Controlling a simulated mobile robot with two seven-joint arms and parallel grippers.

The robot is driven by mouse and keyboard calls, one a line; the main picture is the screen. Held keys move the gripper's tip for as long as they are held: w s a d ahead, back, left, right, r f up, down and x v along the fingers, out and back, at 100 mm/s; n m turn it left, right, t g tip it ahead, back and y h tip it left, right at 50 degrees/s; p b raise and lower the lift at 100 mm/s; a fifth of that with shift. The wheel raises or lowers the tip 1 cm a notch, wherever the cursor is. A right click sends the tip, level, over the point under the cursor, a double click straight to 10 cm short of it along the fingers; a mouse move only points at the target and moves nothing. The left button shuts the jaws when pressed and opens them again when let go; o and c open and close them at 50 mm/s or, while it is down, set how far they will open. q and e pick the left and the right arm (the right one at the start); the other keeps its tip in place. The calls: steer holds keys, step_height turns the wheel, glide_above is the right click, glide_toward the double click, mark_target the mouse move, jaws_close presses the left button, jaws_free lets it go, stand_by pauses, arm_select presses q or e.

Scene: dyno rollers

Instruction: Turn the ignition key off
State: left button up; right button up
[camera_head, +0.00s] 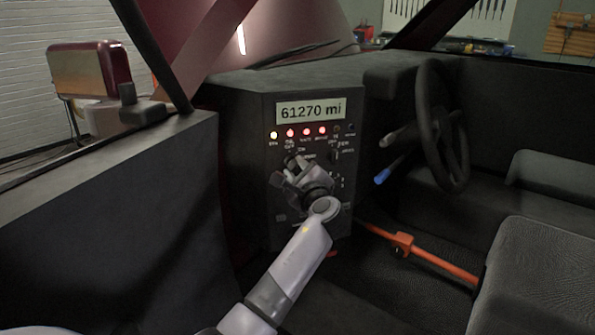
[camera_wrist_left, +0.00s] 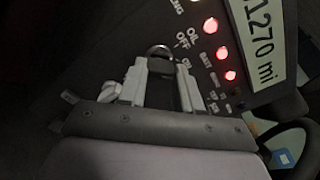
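The ignition key appears as a grey loop-shaped piece (camera_wrist_left: 160,52) on the dark panel (camera_head: 240,150), beside the "OFF" label in the left wrist view. My left gripper (camera_wrist_left: 161,72) has its two fingers spread, with a gap between them. The key lies just ahead of the fingertips, roughly centred between them; whether they touch it is not clear. In the head view, my left gripper (camera_head: 291,165) is at the panel front below the warning lights and hides the key. My right gripper is in neither view.
The panel's display (camera_head: 310,111) reads "61270 mi", with several lit warning lights (camera_head: 306,132) below. A steering wheel (camera_head: 437,125) and a blue-tipped lever (camera_head: 383,176) are to the right. An orange bar (camera_head: 430,256) crosses below, near the seat (camera_head: 540,265).

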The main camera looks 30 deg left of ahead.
arm_select(q)
steer(key=shift+c, duration=0.7)
steer(key=shift+n, duration=0.3)
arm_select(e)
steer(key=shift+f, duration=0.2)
arm_select(q)
steer(key=n+b, duration=0.1)
steer(key=n, duration=0.1)
steer(key=shift+f+n+b, duration=0.1)
steer(key=shift+n+b, duration=0.2)
steer(key=n+b, duration=0.1)
steer(key=n, duration=0.2)
steer(key=shift+b, duration=0.35)
steer(key=shift+n, duration=0.4)
steer(key=shift+n+b, duration=0.65)
steer(key=shift+n, duration=0.35)
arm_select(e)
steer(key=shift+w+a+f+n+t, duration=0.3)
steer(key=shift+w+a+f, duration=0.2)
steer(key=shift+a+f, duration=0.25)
